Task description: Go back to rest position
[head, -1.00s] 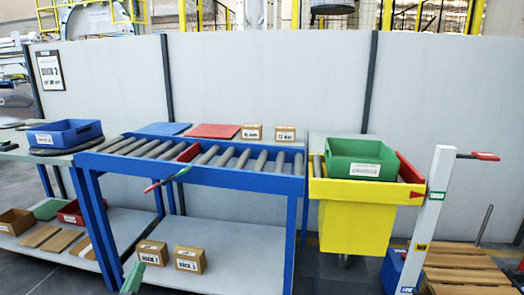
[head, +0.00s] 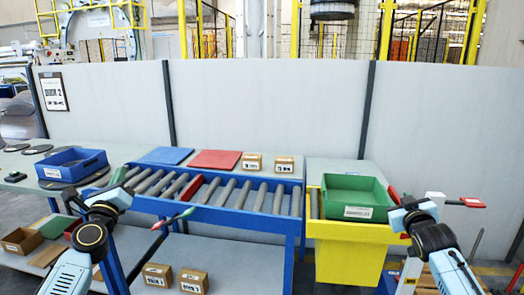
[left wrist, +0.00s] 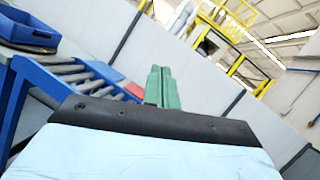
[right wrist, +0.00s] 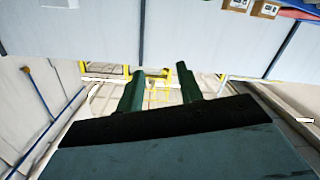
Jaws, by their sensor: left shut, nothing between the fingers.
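My left gripper (left wrist: 160,70) shows in the left wrist view with its green fingers pressed together and nothing between them. It points up toward the grey partition and the hall behind it. My right gripper (right wrist: 160,71) shows in the right wrist view with its green fingers spread apart and empty. In the head view my left arm is folded in front of the conveyor's left end. My right arm is folded in front of the yellow cart's right side.
A blue roller conveyor (head: 226,214) stands ahead. A blue bin (head: 70,165) is on the left table, and a green bin (head: 357,199) sits on the yellow cart (head: 343,262). Small cardboard boxes (head: 284,164) stand behind the rollers. A grey partition (head: 265,105) closes off the back.

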